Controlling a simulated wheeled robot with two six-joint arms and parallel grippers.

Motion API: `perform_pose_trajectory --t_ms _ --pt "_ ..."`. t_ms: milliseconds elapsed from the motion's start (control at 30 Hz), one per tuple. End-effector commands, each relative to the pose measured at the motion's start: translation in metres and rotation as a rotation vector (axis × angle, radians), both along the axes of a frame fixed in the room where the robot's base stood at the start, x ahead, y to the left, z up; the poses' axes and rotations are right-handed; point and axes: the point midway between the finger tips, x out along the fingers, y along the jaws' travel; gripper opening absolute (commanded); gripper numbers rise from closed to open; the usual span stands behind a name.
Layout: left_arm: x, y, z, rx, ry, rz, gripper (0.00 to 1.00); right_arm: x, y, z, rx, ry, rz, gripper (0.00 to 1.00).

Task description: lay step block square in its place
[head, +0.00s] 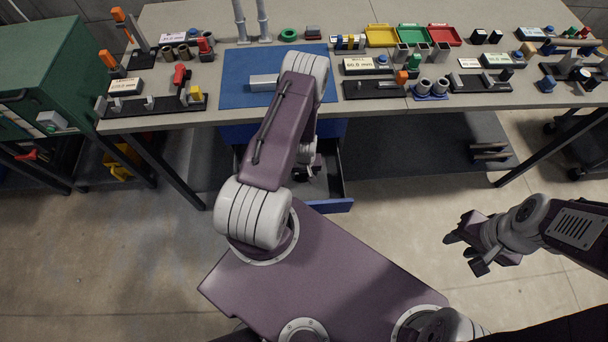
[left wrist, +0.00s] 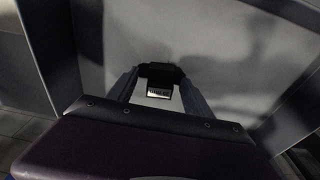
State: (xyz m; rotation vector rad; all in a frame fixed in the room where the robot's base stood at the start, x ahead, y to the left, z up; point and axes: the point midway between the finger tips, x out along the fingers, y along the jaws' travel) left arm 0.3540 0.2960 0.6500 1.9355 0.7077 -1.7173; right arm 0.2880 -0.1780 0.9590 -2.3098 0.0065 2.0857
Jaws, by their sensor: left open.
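My left gripper (head: 308,170) reaches down in front of the table into an open blue drawer (head: 330,206), mostly hidden by my own arm in the head view. In the left wrist view the fingers (left wrist: 160,80) are apart. A small dark block (left wrist: 160,73) with a pale labelled front lies between their tips on the light drawer floor; I cannot tell whether they touch it, or whether it is the step block. A grey block (head: 263,82) lies on the blue mat (head: 236,97). My right gripper (head: 468,246) hangs empty over the floor, its fingers apart.
The drawer walls rise close around my left gripper. The grey table (head: 222,118) above holds gauge stands, labelled blocks, and yellow, green and red trays (head: 412,36). A green cabinet (head: 45,65) stands at the left. Much of the blue mat is clear.

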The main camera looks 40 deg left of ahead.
Motion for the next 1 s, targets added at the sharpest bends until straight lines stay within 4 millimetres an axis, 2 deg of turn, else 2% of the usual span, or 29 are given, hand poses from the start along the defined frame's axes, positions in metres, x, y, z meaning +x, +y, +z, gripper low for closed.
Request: perform_pose_trajectory --t_ms 67,167,200,300,667,767,933,1000 --pt "0.000 0.000 0.000 0.000 0.000 0.000 0.59 0.000 0.000 0.000 0.000 0.000 0.000 0.37" --pt "0.000 0.000 0.000 0.000 0.000 0.000 0.34 0.000 0.000 0.000 0.000 0.000 0.000 0.37" --pt "0.000 0.000 0.000 0.000 0.000 0.000 0.23 0.000 0.000 0.000 0.000 0.000 0.000 0.37" --pt "0.000 0.000 0.000 0.000 0.000 -0.001 0.00 0.000 0.000 0.000 0.000 0.000 0.000 0.37" --pt "0.001 0.000 0.003 0.001 -0.001 -0.001 0.00 0.000 0.000 0.000 0.000 0.000 0.000 0.37" --pt "0.001 0.000 0.011 0.001 -0.002 -0.001 0.00 0.000 0.000 0.000 0.000 0.000 0.000 0.37" --pt "0.001 0.000 0.037 0.001 -0.003 -0.001 0.00 0.000 0.000 0.001 0.000 0.000 0.000 0.37" --pt "-0.008 0.011 0.035 0.000 0.002 0.006 0.00 0.000 0.000 -0.003 0.000 0.000 0.000 0.37"
